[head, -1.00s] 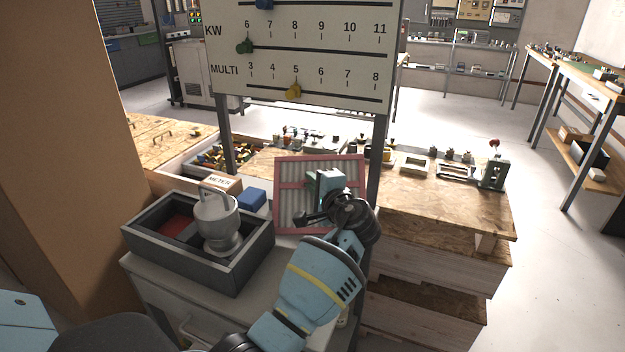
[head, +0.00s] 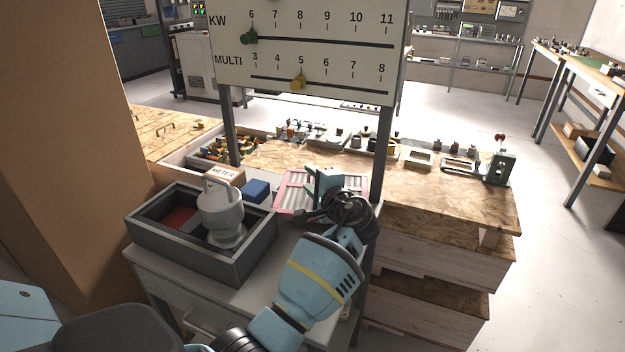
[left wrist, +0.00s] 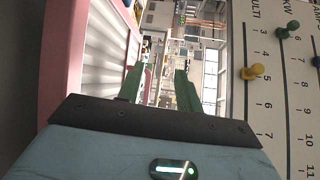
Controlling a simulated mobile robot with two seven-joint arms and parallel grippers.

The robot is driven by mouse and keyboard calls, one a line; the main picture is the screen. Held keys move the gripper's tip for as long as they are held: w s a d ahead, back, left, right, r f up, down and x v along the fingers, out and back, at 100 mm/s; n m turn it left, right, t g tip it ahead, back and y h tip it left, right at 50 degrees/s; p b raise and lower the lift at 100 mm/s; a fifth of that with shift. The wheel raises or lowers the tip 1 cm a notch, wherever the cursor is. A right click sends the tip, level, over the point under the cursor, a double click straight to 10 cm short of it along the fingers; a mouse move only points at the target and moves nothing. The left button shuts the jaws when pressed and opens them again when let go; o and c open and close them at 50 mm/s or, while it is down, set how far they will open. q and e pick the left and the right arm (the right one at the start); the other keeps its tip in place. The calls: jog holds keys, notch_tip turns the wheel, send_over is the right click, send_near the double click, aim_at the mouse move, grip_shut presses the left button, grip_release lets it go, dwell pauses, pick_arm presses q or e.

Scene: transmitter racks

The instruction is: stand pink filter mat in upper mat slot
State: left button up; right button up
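The pink filter mat (head: 292,190), a pink frame around pale pleats, is at the end of the grey cabinet top, behind my left gripper (head: 313,182). It looks strongly tilted or nearly flat; its underside and support are hidden. In the left wrist view the mat (left wrist: 112,42) fills the left side, its edge beside the left finger. The two green fingers of my left gripper (left wrist: 160,72) are apart with background visible between them. Whether a finger touches the mat is unclear. My right gripper is not in view. I cannot make out the upper mat slot.
A grey open box (head: 255,250) holding a grey rounded part (head: 225,212) stands left of the mat, with a METER box (head: 222,175) and blue block (head: 256,191) behind. The scale board (head: 310,60) hangs above between posts. A wooden bench (head: 450,195) lies right.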

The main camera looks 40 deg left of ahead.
pick_arm(q)
jog(key=shift+d, duration=0.35)
jog(key=v, duration=0.6)
jog(key=shift+s, duration=0.15)
jog(key=shift+s+d+r, duration=0.1)
jog(key=shift+s+d, duration=0.2)
jog(key=shift+d, duration=0.1)
